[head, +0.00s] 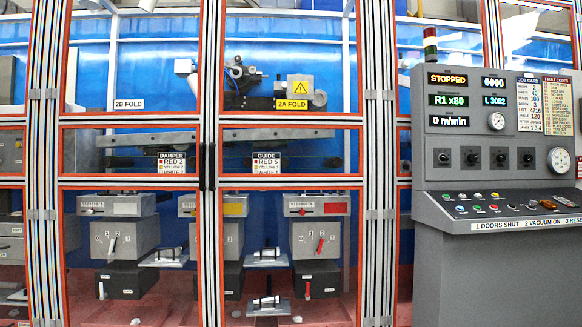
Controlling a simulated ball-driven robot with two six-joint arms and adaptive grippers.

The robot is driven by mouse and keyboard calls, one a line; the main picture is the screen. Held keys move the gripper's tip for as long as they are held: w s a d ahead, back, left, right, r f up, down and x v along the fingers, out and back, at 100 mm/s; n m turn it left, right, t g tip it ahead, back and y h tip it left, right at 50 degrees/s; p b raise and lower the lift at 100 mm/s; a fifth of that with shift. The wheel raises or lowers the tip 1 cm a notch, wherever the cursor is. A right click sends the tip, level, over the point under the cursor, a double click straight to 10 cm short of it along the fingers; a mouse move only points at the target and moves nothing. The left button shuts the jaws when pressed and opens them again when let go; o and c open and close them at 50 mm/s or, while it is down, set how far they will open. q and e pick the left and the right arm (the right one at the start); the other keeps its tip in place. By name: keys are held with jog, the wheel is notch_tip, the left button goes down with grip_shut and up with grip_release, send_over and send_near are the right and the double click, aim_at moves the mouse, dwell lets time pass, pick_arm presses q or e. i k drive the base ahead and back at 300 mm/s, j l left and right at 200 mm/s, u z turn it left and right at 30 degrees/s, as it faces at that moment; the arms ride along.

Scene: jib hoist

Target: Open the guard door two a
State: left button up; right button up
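Guard door 2A (291,121) is a tall orange-edged clear panel door right of centre, with a yellow "2A FOLD" label and warning triangle seen in its upper pane. It looks shut. Guard door 2B (130,121), with a white "2B FOLD" label, is on its left and also looks shut. Two dark upright handles (211,167) sit side by side where the doors meet. Neither of my grippers is in view.
A grey control console (490,150) reading "STOPPED" stands at the right, in front of the machine, close to door 2A's right post (377,160). Grey units with dials (320,240) sit behind the panels. No loose obstacle shows before the door.

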aim_at(219, 182)
jog(key=i+j+u, duration=0.1)
jog(key=i, duration=0.35)
jog(key=i+j+u, duration=0.1)
jog(key=i+j, duration=0.2)
jog(key=i, duration=0.15)
